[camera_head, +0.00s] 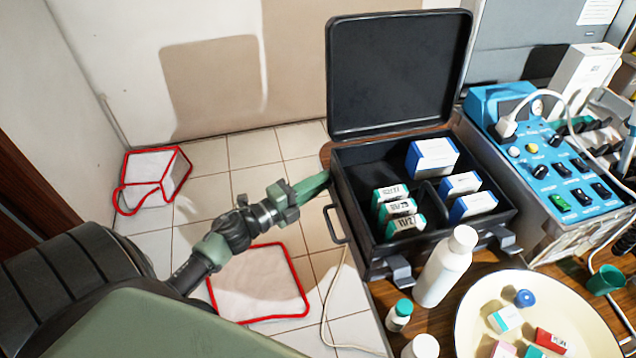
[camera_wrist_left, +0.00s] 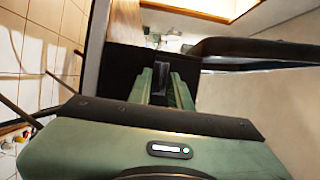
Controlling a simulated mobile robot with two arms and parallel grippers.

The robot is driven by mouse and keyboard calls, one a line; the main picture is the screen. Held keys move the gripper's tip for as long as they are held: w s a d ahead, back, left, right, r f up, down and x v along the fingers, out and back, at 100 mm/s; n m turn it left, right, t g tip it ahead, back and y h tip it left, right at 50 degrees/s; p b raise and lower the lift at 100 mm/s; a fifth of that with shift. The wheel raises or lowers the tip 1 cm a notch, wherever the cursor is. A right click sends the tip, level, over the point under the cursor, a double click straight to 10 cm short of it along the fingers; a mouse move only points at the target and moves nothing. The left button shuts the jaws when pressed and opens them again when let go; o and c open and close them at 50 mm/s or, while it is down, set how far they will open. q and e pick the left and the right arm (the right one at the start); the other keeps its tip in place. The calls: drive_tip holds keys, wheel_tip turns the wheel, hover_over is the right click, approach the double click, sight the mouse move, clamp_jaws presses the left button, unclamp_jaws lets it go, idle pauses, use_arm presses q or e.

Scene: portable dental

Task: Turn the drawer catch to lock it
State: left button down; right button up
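My left gripper (camera_head: 314,187) reaches in from the left and points at the left wall of the open black case (camera_head: 345,175). In the left wrist view, its two green fingers (camera_wrist_left: 161,88) stand a little apart, with a narrow dark piece (camera_wrist_left: 160,78) between their tips. I cannot tell whether the fingers touch that piece or whether it is the catch. No drawer or drawer catch shows clearly in the head view. Two dark latches, one at the left (camera_head: 399,271) and one at the right (camera_head: 508,241), are on the case's front. My right gripper is out of view.
The raised lid (camera_head: 400,70) stands behind the case, which holds several small boxes. A white bottle (camera_head: 445,266) and a cream basin (camera_head: 473,325) are in front. A blue control unit (camera_head: 550,160) is at right. Red-edged cloth-like items lie on the floor.

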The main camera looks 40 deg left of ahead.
use_arm(q)
drive_tip(key=shift+w+a+r+n+g+h+p, duration=0.15)
drive_tip(key=shift+n+g+h+p, duration=0.7)
drive_tip(key=shift+n+p, duration=1.65)
drive_tip(key=shift+w+a+r+n+g+h+p, duration=0.1)
drive_tip(key=shift+r+n+g+h+p, duration=0.1)
drive_tip(key=shift+n+g+p, duration=2.15)
drive_tip(key=shift+w+a+r+n+g+h+p, duration=0.15)
drive_tip(key=shift+n+h+p, duration=0.4)
drive_tip(key=shift+n+p, duration=2.05)
drive_tip(key=shift+r+m+p, duration=0.1)
drive_tip(key=shift+m+p, duration=0.55)
drive_tip(key=shift+p, duration=0.05)
